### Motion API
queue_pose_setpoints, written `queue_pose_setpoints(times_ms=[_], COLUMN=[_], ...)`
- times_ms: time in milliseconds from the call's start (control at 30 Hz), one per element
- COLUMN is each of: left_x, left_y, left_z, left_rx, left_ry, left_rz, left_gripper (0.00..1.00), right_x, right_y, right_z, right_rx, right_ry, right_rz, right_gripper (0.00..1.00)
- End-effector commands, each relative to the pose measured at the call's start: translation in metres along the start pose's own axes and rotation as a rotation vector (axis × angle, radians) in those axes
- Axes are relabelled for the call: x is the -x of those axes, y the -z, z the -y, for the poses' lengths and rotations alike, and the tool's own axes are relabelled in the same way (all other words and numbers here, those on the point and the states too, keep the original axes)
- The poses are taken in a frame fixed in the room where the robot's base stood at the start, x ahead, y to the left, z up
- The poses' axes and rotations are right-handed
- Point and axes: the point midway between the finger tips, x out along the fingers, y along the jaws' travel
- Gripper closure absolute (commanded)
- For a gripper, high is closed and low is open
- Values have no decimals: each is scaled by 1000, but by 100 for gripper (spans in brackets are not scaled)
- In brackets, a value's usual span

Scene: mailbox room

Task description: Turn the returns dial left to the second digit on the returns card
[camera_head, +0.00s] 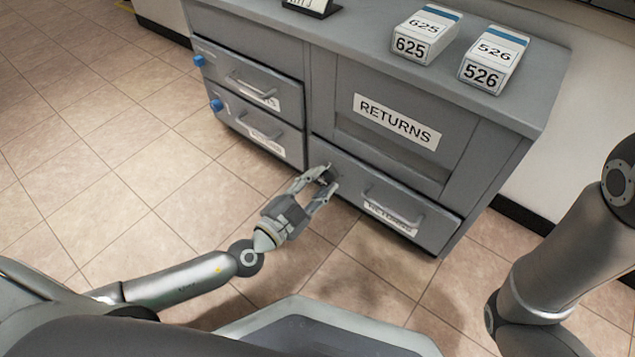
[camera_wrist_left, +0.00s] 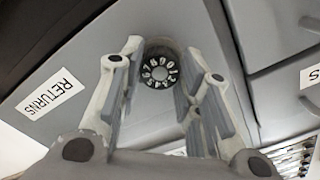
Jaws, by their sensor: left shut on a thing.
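The returns dial (camera_wrist_left: 160,72) is a round dark knob with a ring of white digits, seen between my left fingers in the left wrist view. In the head view the dial (camera_head: 326,173) is mostly hidden by the fingertips, at the upper left of the lower RETURNS drawer (camera_head: 345,178). My left gripper (camera_wrist_left: 163,48) is shut on the dial, with one finger on each side; it also shows in the head view (camera_head: 323,178). I cannot tell which digit is set. A small card in a black stand (camera_head: 311,5) is cut off at the top, its writing unreadable. My right gripper is out of view.
Boxes marked 625 (camera_head: 426,37) and 526 (camera_head: 494,60) stand on the cabinet top (camera_head: 365,45). Two drawers at left (camera_head: 248,88) have blue knobs (camera_head: 216,105). A drawer handle (camera_head: 394,206) sticks out right of the dial. The tiled floor in front is clear.

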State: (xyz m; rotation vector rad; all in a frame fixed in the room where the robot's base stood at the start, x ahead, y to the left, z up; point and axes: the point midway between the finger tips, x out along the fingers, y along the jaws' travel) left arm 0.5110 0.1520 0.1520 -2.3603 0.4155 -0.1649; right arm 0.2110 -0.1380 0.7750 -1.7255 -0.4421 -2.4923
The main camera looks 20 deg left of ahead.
Motion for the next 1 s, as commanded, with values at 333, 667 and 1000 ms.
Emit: queue_pose_setpoints(times_ms=[333, 667, 1000], left_x=[0, 0, 0], left_y=[-3, -2, -1], left_z=[1, 0, 0], left_rx=[12, 12, 6], left_ry=[2, 1, 0], left_rz=[5, 3, 1], left_gripper=[92, 45, 45], right_x=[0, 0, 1], right_y=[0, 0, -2], right_z=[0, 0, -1], right_rx=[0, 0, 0], right_ry=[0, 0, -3], right_rz=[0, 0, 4], right_gripper=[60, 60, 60])
